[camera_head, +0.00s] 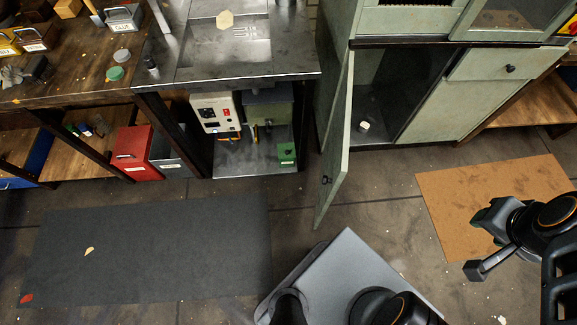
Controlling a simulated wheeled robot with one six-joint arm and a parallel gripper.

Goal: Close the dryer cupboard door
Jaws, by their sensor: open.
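The cupboard (434,108) is a worn pale green cabinet at the upper right. Its door (336,150) hangs open on the left side and sticks out toward me, seen nearly edge-on. A small black knob (326,180) is on the door's left-hand face, near its free edge. The cupboard's dark inside shows, with a small white item (364,127) on its floor. My gripper (480,243) is at the right, above the tan mat. It is open and empty, well apart from the door.
A tan mat (445,200) lies before the cupboard and a dark grey mat (150,250) lies at the left. A metal bench (275,65) stands left of the door, with machines below it. A red box (131,155) sits farther left. Bare floor surrounds the door's lower end.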

